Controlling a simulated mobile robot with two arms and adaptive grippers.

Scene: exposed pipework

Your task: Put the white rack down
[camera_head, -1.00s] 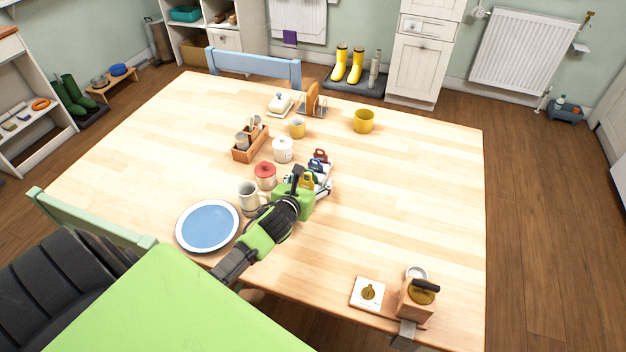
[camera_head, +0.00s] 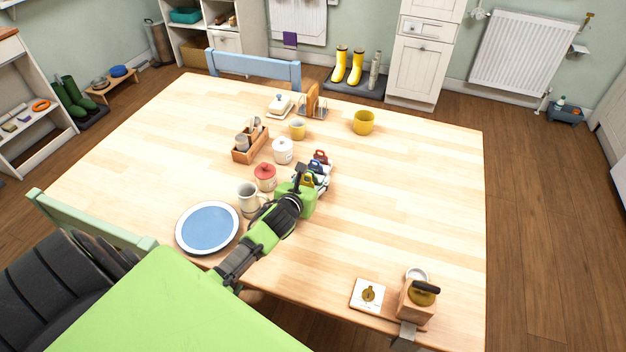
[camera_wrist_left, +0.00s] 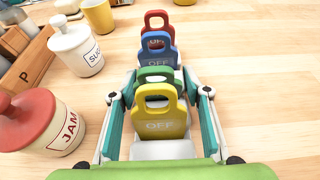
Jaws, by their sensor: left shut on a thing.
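The white rack (camera_wrist_left: 165,150) shows in the left wrist view between my gripper's fingers. It holds a row of upright tags: yellow (camera_wrist_left: 160,112), green, blue (camera_wrist_left: 158,55) and red (camera_wrist_left: 156,22), some marked OFF. In the head view the rack (camera_head: 325,180) is partly hidden behind my left gripper (camera_head: 310,186), near the middle of the wooden table (camera_head: 410,210). My left gripper is shut on the rack, a finger along each side. Whether the rack's underside touches the table I cannot tell. My right gripper is not in view.
A yellow pot (camera_head: 364,122) stands farther back.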

